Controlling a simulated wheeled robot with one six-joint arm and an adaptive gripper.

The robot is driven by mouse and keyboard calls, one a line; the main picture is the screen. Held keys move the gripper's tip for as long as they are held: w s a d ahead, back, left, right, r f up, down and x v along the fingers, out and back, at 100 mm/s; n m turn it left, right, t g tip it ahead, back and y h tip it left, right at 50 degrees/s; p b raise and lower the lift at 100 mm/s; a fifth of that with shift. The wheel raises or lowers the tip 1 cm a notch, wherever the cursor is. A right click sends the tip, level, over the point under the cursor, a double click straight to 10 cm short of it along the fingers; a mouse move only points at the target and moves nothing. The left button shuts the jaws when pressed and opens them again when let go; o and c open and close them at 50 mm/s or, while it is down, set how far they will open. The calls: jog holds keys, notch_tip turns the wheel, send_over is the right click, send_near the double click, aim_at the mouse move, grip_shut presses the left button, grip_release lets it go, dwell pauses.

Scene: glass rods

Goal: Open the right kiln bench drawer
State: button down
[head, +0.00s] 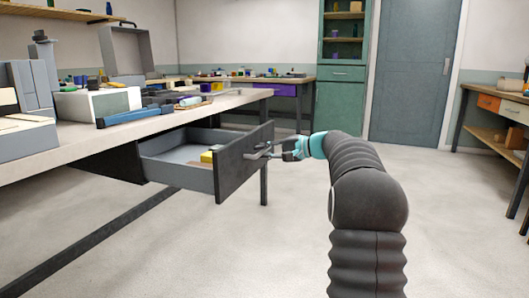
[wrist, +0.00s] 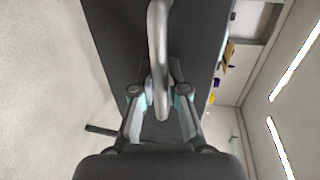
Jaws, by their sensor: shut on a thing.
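The drawer (head: 232,170) under the bench is pulled well out, and its dark front panel faces my arm. Its grey inside shows, with a small yellow thing (head: 207,157) in it near the front. My gripper (head: 283,151) is at the drawer front, shut on the grey bar handle (head: 258,152). In the wrist view the handle (wrist: 157,45) runs down between my two fingers (wrist: 160,100), with the dark drawer front (wrist: 112,40) behind it. The exact finger contact is partly hidden in the head view.
The kiln bench top (head: 150,122) holds boxes, a blue tool and small items above the drawer. A bench leg (head: 264,185) stands behind the drawer front. A side bench (head: 495,95) stands at the right. The pale floor (head: 290,240) around my arm is clear.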

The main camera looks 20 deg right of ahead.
jog(key=shift+d, duration=0.15)
jog(key=c, duration=1.2)
grip_release()
jog(key=shift+a, duration=0.2)
jog(key=v, duration=1.2)
